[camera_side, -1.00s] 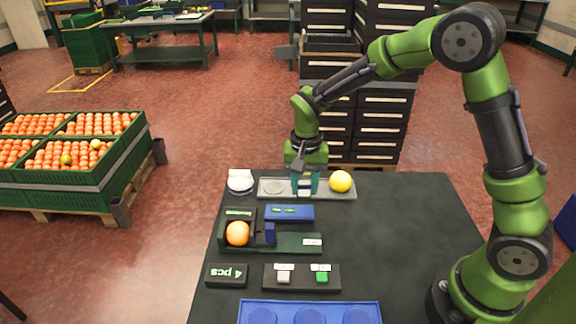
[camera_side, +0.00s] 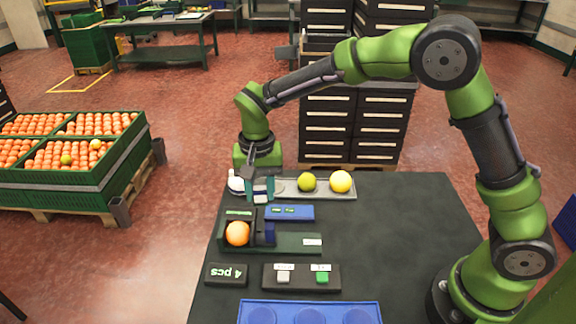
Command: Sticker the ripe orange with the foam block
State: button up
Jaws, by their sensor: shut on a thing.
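The ripe orange (camera_side: 237,234) sits at the left end of a dark green holder (camera_side: 288,243) on the black table. My gripper (camera_side: 260,188) points down at the left end of the grey tray, behind the orange and apart from it. It is shut on a small white piece, seemingly the foam block (camera_side: 261,198), which shows between the fingertips. A white round base (camera_side: 236,183) is partly hidden by the gripper. A blue pad (camera_side: 289,212) with small green marks, apparently stickers, lies between the tray and the holder.
A "4 pcs" block (camera_side: 227,274), a black box with white and green buttons (camera_side: 301,277) and a blue crate (camera_side: 309,303) stand at the front. The table's right side is clear.

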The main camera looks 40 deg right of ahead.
notch_tip(320, 180, up, 3)
send_over(237, 226)
jog(key=m, duration=0.1)
jog(key=shift+d+f, duration=0.1)
jog(key=shift+f, duration=2.7)
jog(key=shift+f, duration=0.6)
notch_tip(237, 226, up, 7)
dwell(0.5)
jog(key=shift+w, duration=0.1)
dwell(0.3)
